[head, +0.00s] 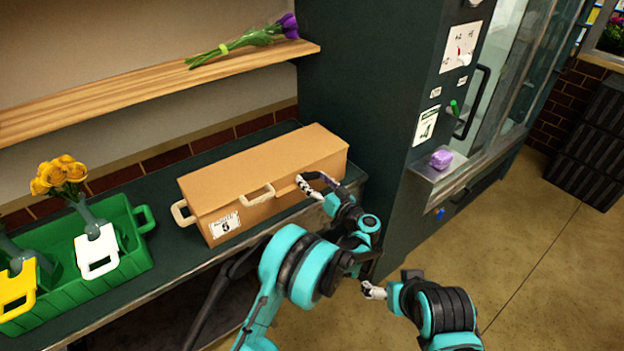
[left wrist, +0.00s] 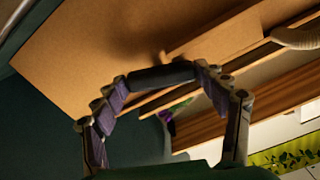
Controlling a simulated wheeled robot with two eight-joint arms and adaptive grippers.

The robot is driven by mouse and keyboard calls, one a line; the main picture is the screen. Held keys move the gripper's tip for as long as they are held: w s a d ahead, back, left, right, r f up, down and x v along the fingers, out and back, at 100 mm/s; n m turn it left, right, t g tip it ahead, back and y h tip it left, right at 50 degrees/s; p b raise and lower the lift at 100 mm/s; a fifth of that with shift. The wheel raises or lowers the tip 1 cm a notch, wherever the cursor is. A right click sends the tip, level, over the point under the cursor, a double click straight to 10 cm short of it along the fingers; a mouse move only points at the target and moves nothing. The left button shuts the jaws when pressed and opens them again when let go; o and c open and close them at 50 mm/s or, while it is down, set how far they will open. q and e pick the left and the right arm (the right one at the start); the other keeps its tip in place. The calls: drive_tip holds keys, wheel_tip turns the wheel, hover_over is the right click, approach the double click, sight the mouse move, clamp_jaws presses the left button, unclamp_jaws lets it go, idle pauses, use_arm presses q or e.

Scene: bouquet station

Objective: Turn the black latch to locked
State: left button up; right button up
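I cannot clearly pick out a black latch in the head view. A tall dark green cabinet (head: 370,70) has a black bar handle (head: 472,102) on its glass door and a small green knob (head: 454,106) beside it. My left gripper (head: 303,182) is at the front face of a cardboard box (head: 265,175), away from the cabinet door. In the left wrist view a short black bar (left wrist: 160,76) spans between its fingertips; I cannot tell whether it is a held part or the tips meeting. My right gripper (head: 370,290) is low, in front of the bench, its fingers too small to read.
The box stands on a dark bench with cream handles (head: 257,193). A green crate (head: 130,245) with yellow roses (head: 60,172) is at left. A purple bouquet (head: 240,42) lies on the wooden shelf (head: 150,85). A purple block (head: 441,158) sits on the cabinet ledge.

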use_arm(q)
drive_tip(key=c, duration=0.4)
drive_tip(key=shift+n+b, duration=0.5)
drive_tip(key=shift+n, duration=1.5)
drive_tip(key=o, duration=1.1)
drive_tip(key=shift+a, duration=0.1)
drive_tip(key=shift+o, duration=0.2)
wheel_tip(320, 180, up, 10)
